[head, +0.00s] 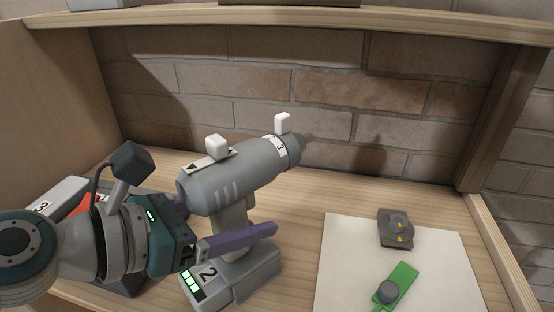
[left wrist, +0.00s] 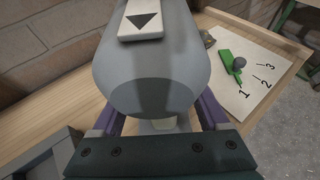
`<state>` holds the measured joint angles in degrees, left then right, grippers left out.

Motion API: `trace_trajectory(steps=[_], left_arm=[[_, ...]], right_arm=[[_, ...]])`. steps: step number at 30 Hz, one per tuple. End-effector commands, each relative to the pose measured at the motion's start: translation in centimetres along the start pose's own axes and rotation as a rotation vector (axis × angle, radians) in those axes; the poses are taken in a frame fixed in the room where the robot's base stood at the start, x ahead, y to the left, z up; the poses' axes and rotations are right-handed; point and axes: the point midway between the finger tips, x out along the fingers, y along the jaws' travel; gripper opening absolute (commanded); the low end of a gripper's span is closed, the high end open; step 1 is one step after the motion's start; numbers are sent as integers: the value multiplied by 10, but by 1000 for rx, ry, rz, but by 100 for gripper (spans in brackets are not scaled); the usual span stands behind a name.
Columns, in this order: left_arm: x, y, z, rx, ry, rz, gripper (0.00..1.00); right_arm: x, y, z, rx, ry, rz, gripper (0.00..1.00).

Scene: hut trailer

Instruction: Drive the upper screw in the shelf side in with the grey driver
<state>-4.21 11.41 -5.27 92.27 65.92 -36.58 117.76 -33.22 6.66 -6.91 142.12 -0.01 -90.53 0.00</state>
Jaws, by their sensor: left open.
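The grey driver (head: 238,180) stands upright on its battery base on the shelf board, its nose pointing right and toward the back. White switches and arrow markings sit on its body, and a "2" and green lights on its base. My left gripper (head: 236,224) is open, with its purple fingers on either side of the driver's handle. In the left wrist view the driver's rounded rear (left wrist: 150,75) fills the middle, between the fingers, and hides most of the handle. Whether the fingers touch it I cannot tell. No screw is discernible in the shelf sides. My right gripper is not in view.
A white sheet (head: 337,262) lies at right, with a dark grey piece (head: 396,229) and a green piece with a grey knob (head: 396,287). A grey box marked 3 (head: 58,192) is behind my left arm. A brick wall closes the back; an upper shelf (head: 300,22) is overhead.

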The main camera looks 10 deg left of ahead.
Motion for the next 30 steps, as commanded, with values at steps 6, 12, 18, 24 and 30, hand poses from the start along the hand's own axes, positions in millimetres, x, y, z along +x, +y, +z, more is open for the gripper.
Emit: trace_trajectory(steps=[6,12,18,24,30], left_arm=[[0,0,0,1,0,0,66],[-1,0,0,1,0,0,44],[-1,0,0,1,0,0,21],[-1,0,0,1,0,0,0],[-1,0,0,1,0,0,0]], right_arm=[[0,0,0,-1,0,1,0],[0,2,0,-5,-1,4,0],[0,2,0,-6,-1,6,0],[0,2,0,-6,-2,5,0],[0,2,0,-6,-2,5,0]])
